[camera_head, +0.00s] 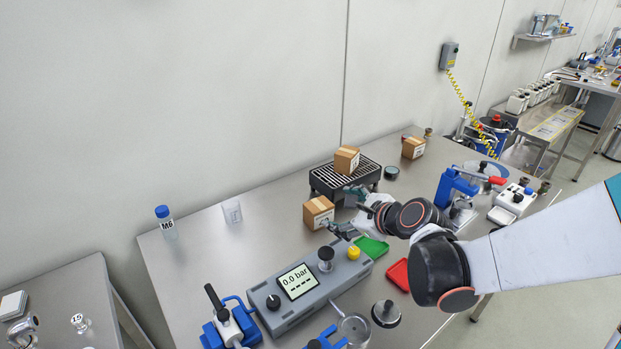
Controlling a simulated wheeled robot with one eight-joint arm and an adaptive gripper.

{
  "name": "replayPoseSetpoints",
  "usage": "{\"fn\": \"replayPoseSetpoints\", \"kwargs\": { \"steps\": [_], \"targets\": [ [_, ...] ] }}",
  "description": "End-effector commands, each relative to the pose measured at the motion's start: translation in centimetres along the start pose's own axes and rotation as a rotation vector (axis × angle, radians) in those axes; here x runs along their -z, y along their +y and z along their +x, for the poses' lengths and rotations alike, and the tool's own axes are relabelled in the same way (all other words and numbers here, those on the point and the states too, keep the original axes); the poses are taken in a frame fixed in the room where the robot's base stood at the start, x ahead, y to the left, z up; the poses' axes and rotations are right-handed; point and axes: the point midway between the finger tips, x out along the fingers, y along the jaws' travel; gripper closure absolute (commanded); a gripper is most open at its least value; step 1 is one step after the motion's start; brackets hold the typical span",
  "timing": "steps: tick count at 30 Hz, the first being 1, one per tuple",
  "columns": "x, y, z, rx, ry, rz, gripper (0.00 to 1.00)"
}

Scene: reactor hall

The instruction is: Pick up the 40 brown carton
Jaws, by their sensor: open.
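Three brown cartons show in the head view. One carton (317,213) sits on the table. Another carton (346,159) rests on a black slatted rack (362,184). A third carton (413,148) stands farther back to the right. Their labels are too small to read, so I cannot tell which is 40. My gripper (338,207) is open, its fingers spread and pointing left. The fingertips are close to the right side of the nearest carton and in front of the rack. I cannot tell whether they touch the carton.
A grey pressure unit (313,295) stands in front of the gripper. A green tray (371,248) and a red tray (398,275) lie beneath my arm. A blue press (452,188) stands right. A bottle (165,222) and white cup (232,211) stand left. The table's left part is mostly clear.

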Motion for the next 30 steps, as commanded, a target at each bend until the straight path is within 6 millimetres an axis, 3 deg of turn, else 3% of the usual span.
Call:
{"fn": "replayPoseSetpoints", "kwargs": {
  "steps": [6,12,17,24,30],
  "targets": [
    [1.5,-0.1,3.8,0.022,-0.087,0.384,0.28],
    [2.3,0.0,5.2,0.025,-0.13,0.569,0.28],
    [2.3,0.0,6.6,0.022,-0.138,0.604,0.28],
    [1.8,-0.1,11.1,0.021,-0.138,0.602,0.28],
    [1.5,-0.4,13.6,0.023,-0.137,0.601,0.28]
  ]
}}
